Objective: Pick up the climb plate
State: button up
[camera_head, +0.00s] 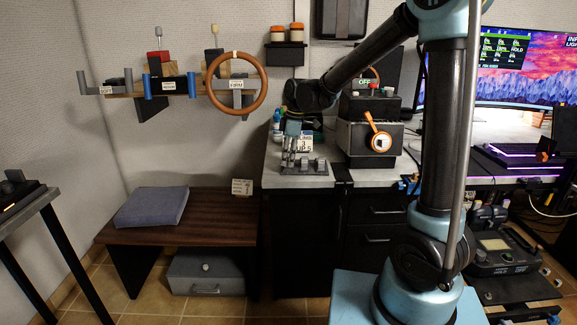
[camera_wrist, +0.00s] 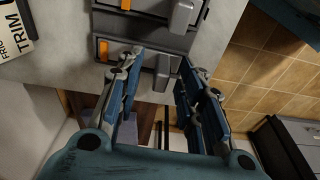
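No plate that I can read as "climb" shows in either view. A small pale plate (camera_head: 304,143) with a dark mark stands at the left end of the grey counter, close to my gripper. Another small pale plate (camera_head: 242,187) with tiny text stands at the right back of the wooden bench. My gripper (camera_head: 291,157) points down over the counter's left end. In the wrist view my gripper (camera_wrist: 160,62) has its blue fingers spread apart, with no thing held. A grey lever (camera_wrist: 163,71) shows beyond and between the fingertips; contact cannot be told.
A lever unit (camera_head: 303,167) sits on the counter (camera_head: 345,178). A white box marked TRIM (camera_wrist: 15,35) lies beside it in the wrist view. A black box with an orange lever (camera_head: 380,137) stands to the right. The bench (camera_head: 190,235) holds a grey cushion (camera_head: 152,207).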

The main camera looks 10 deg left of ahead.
jog(key=shift+f, duration=0.45)
grip_shut()
jog(key=shift+r, duration=0.1)
